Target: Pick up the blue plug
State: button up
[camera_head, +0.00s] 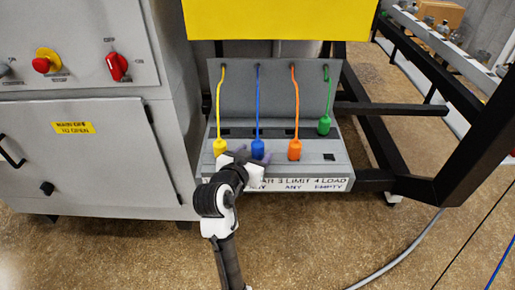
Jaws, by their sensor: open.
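The blue plug (258,149) stands upright on the ledge of a grey panel box (320,172), with a blue cable rising from it to the back panel. My gripper (252,156) is open at the near side of the blue plug, with its fingertips around or close beside the plug's lower part. I cannot tell whether the fingers touch it. The fingers and wrist hide part of the ledge and its label strip.
A yellow plug (220,147) stands left of the blue one, close to my gripper. An orange plug (294,149) stands to the right, and a green plug (324,125) sits higher up. A grey cabinet (85,150) is on the left; a black frame (475,150) is on the right.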

jog(key=shift+x, duration=1.3)
jog(key=c, duration=1.1)
jog(key=shift+o, duration=0.2)
jog(key=shift+r, duration=0.1)
